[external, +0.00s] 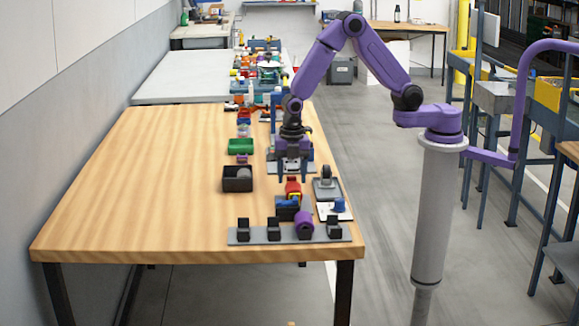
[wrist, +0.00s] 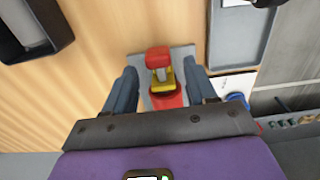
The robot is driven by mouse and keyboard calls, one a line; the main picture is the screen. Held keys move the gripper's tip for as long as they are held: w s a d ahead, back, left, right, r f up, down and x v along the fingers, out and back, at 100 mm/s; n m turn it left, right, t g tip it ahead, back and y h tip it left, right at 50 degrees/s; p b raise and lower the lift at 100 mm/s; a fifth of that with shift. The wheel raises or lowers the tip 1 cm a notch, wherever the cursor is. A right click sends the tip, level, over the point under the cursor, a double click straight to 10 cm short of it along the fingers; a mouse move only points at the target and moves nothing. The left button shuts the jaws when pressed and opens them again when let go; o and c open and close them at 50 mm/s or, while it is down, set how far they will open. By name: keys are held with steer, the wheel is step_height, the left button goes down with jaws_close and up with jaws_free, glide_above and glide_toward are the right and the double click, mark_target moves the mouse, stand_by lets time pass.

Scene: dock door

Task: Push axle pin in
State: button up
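My gripper (external: 291,178) points down over the right side of the wooden table. Its fingers are spread and empty in the wrist view (wrist: 160,72). Below and between them is a small red and yellow piece (wrist: 160,76) on a flat grey plate (wrist: 183,54). The same piece (external: 292,188) shows just under the fingers in the external view; I see no clear contact. I cannot make out a separate axle pin. A dark wheel (external: 327,172) stands on a grey tray (external: 324,193) to the right of the gripper.
A blue part (external: 340,205) sits on a white card. A grey rail (external: 262,237) with black blocks and a purple cylinder (external: 304,222) lies in front. The table's left half is clear.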

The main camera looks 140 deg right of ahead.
steer(key=shift+s+d, duration=0.1)
steer(key=shift+s, duration=0.05)
steer(key=shift+r, duration=0.55)
step_height(320, 180, up, 16)
steer(key=shift+r, duration=0.15)
stand_by(0.4)
steer(key=s+a+n, duration=0.1)
steer(key=s+a, duration=0.2)
steer(key=a, duration=0.9)
steer(key=s+a+n, duration=0.1)
steer(key=s+a, duration=0.1)
steer(key=a, duration=0.9)
steer(key=s+a+f, duration=0.1)
steer(key=s+a, duration=0.3)
steer(key=s, duration=0.6)
steer(key=s+a+f+n, duration=0.1)
steer(key=s+a, duration=0.3)
steer(key=s, duration=0.6)
steer(key=shift+s+a+f+n, duration=0.2)
steer(key=shift+s+f+n, duration=0.1)
steer(key=shift+f, duration=0.15)
